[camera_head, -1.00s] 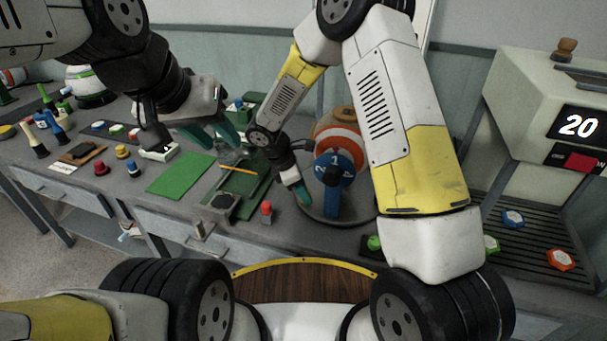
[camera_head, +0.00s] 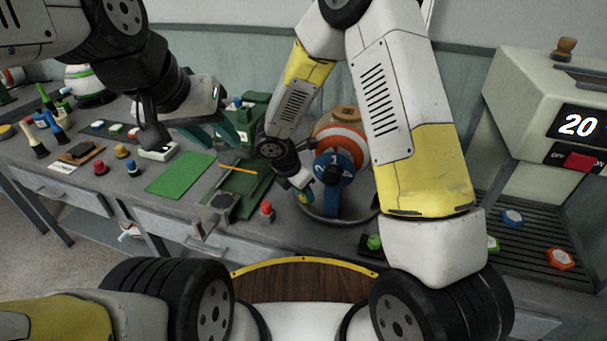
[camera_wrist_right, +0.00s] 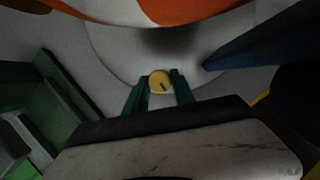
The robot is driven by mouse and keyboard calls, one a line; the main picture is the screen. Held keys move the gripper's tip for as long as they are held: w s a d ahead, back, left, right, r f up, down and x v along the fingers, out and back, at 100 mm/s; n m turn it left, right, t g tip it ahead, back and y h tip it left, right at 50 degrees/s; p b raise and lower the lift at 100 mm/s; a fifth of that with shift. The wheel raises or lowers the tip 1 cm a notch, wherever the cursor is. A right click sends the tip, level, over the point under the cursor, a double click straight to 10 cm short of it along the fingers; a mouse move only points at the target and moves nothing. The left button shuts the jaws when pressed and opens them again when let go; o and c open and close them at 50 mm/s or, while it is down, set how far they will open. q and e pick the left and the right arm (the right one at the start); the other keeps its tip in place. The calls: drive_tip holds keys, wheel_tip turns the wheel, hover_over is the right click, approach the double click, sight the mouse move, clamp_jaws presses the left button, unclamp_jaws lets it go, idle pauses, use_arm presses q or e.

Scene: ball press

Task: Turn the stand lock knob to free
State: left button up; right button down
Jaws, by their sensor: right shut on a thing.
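The stand lock knob is a small round yellow knob (camera_wrist_right: 160,82) with a dark mark on its face. It sits low on the grey stand (camera_head: 352,212), under the orange-and-white ball (camera_head: 345,140). My right gripper (camera_wrist_right: 161,85) has its two green fingers on either side of the knob, shut on it. In the head view my right gripper (camera_head: 300,186) is at the left side of the stand, and its fingers partly hide the knob. My left gripper (camera_head: 209,134) hangs over the bench to the left, open and empty.
A blue numbered wheel (camera_head: 335,168) is on the front of the stand, close to my right gripper. A green mat (camera_head: 180,173), a green tray (camera_head: 243,190) and a red peg (camera_head: 266,210) lie to the left. A machine reading 20 (camera_head: 560,110) stands at right.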

drive_tip(key=c, duration=1.1)
unclamp_jaws()
drive_tip(key=shift+o, duration=0.2)
drive_tip(key=v, duration=0.8)
drive_tip(key=shift+s+f, duration=0.1)
